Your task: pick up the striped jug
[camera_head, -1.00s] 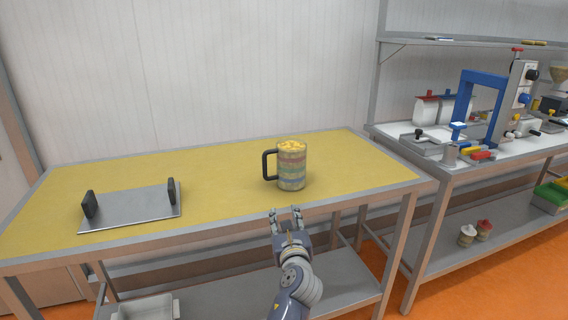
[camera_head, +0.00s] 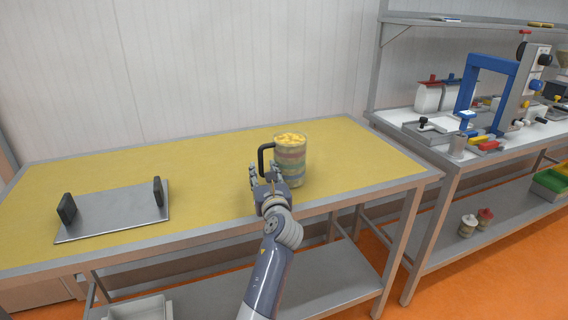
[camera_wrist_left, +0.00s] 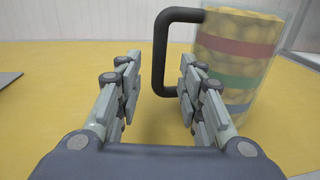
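The striped jug (camera_head: 291,160) stands upright on the yellow-topped table (camera_head: 215,165). It is clear, with red, green and blue bands, a black handle on its left, and yellow pieces inside. My left gripper (camera_head: 266,170) is open at the jug's near left side, by the handle. In the left wrist view, the jug (camera_wrist_left: 238,60) is at the right. Its black handle (camera_wrist_left: 160,55) shows beyond and between the open fingers (camera_wrist_left: 150,95), close to the right finger. I cannot tell whether that finger touches the jug. My right gripper is not in view.
A metal tray (camera_head: 115,212) with two black handles lies on the table's left. A second bench (camera_head: 400,128) at the right holds a blue-framed machine (camera_head: 487,85) and small parts. The table between tray and jug is clear.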

